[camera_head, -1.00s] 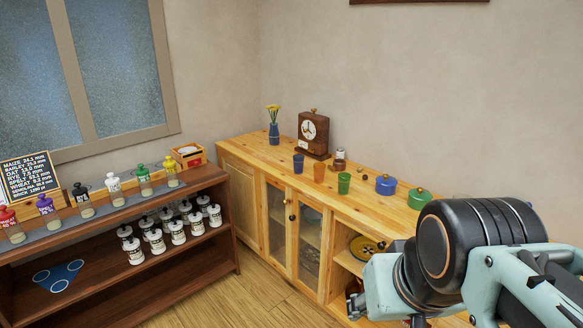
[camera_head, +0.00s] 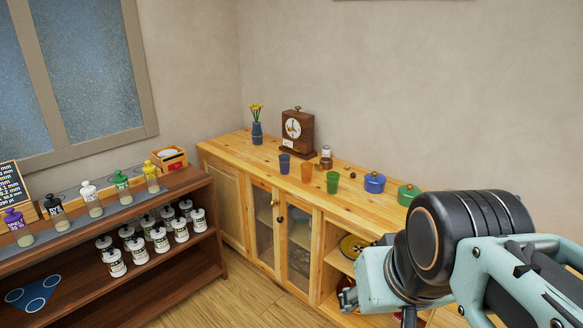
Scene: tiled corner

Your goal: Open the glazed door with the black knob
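The light wooden cabinet (camera_head: 222,152) has two narrow glazed doors side by side, the left glazed door (camera_head: 264,238) and the right glazed door (camera_head: 299,262). Both look closed. A small black knob (camera_head: 280,219) sits near where they meet, seemingly on the right door's edge. Another small knob (camera_head: 274,203), lighter brown as far as I can tell, sits slightly higher on the left door. My arm fills the lower right, in front of the cabinet's right part. My gripper's fingers are not visible, and nothing of mine touches the doors.
Cups, lidded pots (camera_head: 374,182), a clock (camera_head: 298,134) and a vase (camera_head: 257,132) stand on the cabinet top. An open compartment holds a yellow disc (camera_head: 353,246). A dark shelf unit (camera_head: 170,297) with several jars stands at left. Bare floor (camera_head: 240,300) lies before the doors.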

